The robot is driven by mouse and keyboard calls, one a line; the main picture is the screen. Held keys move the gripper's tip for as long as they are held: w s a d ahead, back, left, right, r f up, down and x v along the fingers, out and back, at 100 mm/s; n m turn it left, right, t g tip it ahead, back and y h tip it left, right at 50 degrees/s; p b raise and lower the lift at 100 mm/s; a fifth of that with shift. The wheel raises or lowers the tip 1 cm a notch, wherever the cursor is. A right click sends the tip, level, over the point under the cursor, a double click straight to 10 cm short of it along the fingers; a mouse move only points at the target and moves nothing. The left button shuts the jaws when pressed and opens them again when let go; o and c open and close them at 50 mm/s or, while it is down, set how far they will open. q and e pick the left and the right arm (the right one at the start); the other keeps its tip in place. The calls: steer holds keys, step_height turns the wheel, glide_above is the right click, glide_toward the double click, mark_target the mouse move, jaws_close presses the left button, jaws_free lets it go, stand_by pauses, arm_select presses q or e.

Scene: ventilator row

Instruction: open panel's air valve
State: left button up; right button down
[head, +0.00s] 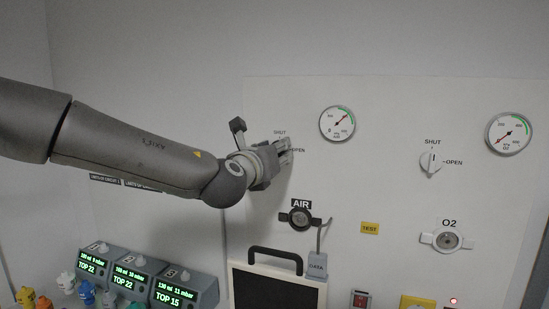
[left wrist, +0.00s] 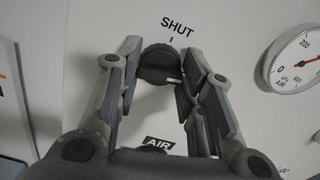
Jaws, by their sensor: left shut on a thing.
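The panel's air valve is a dark round knob (left wrist: 158,62) under a SHUT label (left wrist: 177,26) in the left wrist view. A small white mark shows on its lower right side. My left gripper (head: 286,151) is at the knob, its fingers on either side of it and shut on it, as the left wrist view also shows (left wrist: 160,72). In the head view the gripper hides the knob; the OPEN label (head: 298,150) shows just to its right. The air gauge (head: 337,123) has its red needle pointing up and right. My right gripper is not in view.
The AIR outlet (head: 300,219) is below the gripper. The O2 valve knob (head: 432,164), O2 gauge (head: 508,133) and O2 outlet (head: 446,240) are to the right. A handled screen (head: 275,289) and several displays (head: 130,276) stand below. The wall above is clear.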

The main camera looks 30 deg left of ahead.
arm_select(q)
steer(key=shift+f+m, duration=0.2)
steer(key=shift+m, duration=0.9)
steer(key=o, duration=0.8)
steer(key=shift+o, duration=1.2)
steer(key=shift+r, duration=0.15)
steer(key=shift+s, duration=0.1)
steer(key=v, duration=1.2)
